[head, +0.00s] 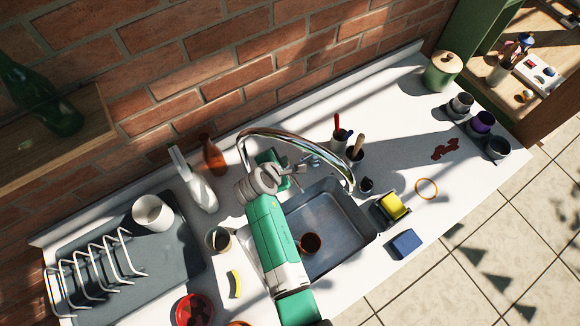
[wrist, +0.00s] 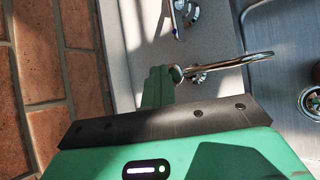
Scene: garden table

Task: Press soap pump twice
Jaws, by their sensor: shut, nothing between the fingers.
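My gripper (head: 272,160) is at the back edge of the sink, below the arch of the chrome tap (head: 290,135) in the head view. In the wrist view its green fingers (wrist: 159,75) are shut and empty. Their tips are close beside a chrome fitting with a curved tube (wrist: 235,61); I cannot tell whether this is the tap or a soap pump, or whether they touch. An amber bottle (head: 213,158) stands upright left of my gripper, near the brick wall; its top is too small to identify as a pump.
A white spray bottle (head: 198,188) stands beside the amber bottle. A dish rack (head: 95,265) is at left. The counter right of the holders has free room.

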